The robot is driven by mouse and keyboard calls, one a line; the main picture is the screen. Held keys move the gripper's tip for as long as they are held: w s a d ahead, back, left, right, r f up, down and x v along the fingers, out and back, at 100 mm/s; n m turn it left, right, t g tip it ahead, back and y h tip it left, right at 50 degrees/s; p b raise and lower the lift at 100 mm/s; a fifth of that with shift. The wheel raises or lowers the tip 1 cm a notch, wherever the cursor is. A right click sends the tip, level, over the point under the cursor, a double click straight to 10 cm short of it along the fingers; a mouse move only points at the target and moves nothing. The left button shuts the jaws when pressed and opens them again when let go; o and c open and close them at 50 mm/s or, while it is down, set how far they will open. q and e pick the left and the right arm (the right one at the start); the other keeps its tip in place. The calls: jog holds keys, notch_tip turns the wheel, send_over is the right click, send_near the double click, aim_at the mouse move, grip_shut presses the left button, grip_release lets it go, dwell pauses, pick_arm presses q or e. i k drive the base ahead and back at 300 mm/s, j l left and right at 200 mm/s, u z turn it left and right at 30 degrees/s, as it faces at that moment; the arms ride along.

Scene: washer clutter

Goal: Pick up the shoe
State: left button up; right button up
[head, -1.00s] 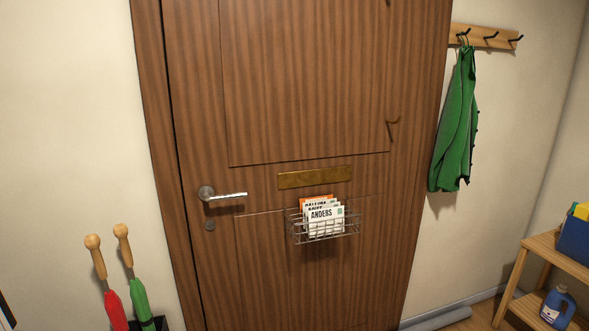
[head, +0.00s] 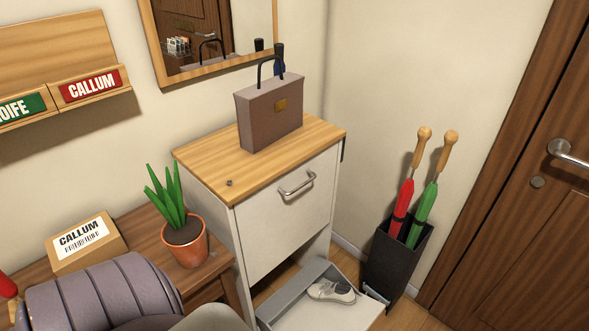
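A light grey-white shoe (head: 332,291) lies in the open lower compartment (head: 290,292) of a white cabinet, low in the head view. The compartment is tipped outward, and the shoe rests near its inner side. The cabinet's upper front (head: 285,220) is shut and has a metal handle (head: 297,185). Neither of my grippers can be made out in the head view.
A bag (head: 270,112) stands on the cabinet's wooden top. A black stand (head: 395,262) with a red and a green umbrella is close to the compartment's right. A potted plant (head: 185,235) and a box marked CALLUM (head: 85,242) sit on the bench at left. The door (head: 530,230) is at right.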

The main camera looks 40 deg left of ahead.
aim_at(329, 290)
jog(key=u, duration=1)
jog(key=l+u, duration=0.25)
jog(key=i, duration=0.05)
